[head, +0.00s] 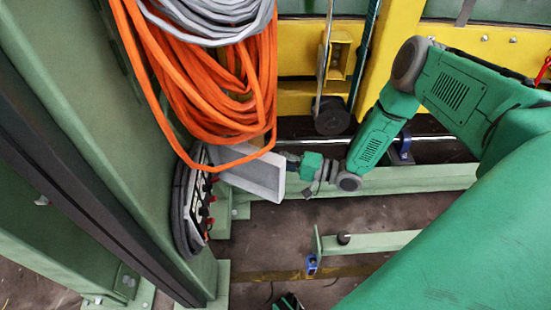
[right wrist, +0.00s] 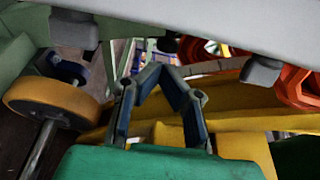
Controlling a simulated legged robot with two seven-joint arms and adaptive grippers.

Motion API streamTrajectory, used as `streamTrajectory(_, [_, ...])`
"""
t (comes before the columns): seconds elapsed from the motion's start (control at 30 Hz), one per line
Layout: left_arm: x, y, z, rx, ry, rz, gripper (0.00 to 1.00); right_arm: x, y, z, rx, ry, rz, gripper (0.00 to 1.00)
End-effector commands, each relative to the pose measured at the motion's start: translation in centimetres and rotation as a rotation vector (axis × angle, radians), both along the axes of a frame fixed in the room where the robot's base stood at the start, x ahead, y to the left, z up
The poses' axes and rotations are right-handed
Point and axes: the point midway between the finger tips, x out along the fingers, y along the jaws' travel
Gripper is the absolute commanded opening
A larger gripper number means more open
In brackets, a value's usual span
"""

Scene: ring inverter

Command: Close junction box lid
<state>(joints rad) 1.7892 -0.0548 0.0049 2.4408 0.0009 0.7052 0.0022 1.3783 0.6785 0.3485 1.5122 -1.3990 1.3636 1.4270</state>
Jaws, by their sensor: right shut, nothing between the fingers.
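The junction box (head: 198,200) is fixed to the side of the green column, with dark cables and red parts showing at its open front. Its pale grey lid (head: 255,176) stands open, sticking out to the right of the box. My right gripper (head: 290,157) is at the lid's far upper right side, partly hidden; I cannot tell whether it touches the lid. In the right wrist view its fingers (right wrist: 157,70) are shut and empty, with the lid's pale surface (right wrist: 215,30) across the top. My left gripper is not seen.
Orange cable coils (head: 225,85) hang over the box, and a loop crosses near the lid's upper edge. Grey cable (head: 215,20) hangs above them. A yellow frame (head: 395,45) and green rails stand behind. Open floor (head: 270,225) lies below the lid.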

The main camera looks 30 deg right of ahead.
Motion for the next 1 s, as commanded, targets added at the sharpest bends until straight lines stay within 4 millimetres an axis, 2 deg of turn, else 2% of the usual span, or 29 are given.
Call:
streamTrajectory(0.17, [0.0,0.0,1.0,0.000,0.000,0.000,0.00,-1.6,1.6,0.3,0.007,0.007,-0.087,0.00])
streamTrajectory(0.2, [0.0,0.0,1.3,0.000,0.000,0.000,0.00,-2.5,2.3,0.3,0.003,0.010,-0.115,0.00])
streamTrajectory(0.3, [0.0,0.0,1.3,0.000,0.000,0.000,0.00,-3.2,3.2,0.2,-0.001,0.003,-0.120,0.00])
streamTrajectory(0.4, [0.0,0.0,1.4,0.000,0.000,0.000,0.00,-4.9,5.2,0.1,0.002,0.006,-0.116,0.00])
streamTrajectory(0.5, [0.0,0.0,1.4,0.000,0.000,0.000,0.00,-5.7,6.4,0.0,0.002,0.005,-0.118,0.00])
streamTrajectory(0.63, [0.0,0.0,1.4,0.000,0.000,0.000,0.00,-6.0,7.0,0.1,0.000,0.001,-0.120,0.00])
streamTrajectory(1.0, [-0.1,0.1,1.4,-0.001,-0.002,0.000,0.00,-6.0,7.0,0.3,-0.001,0.001,-0.120,0.00])
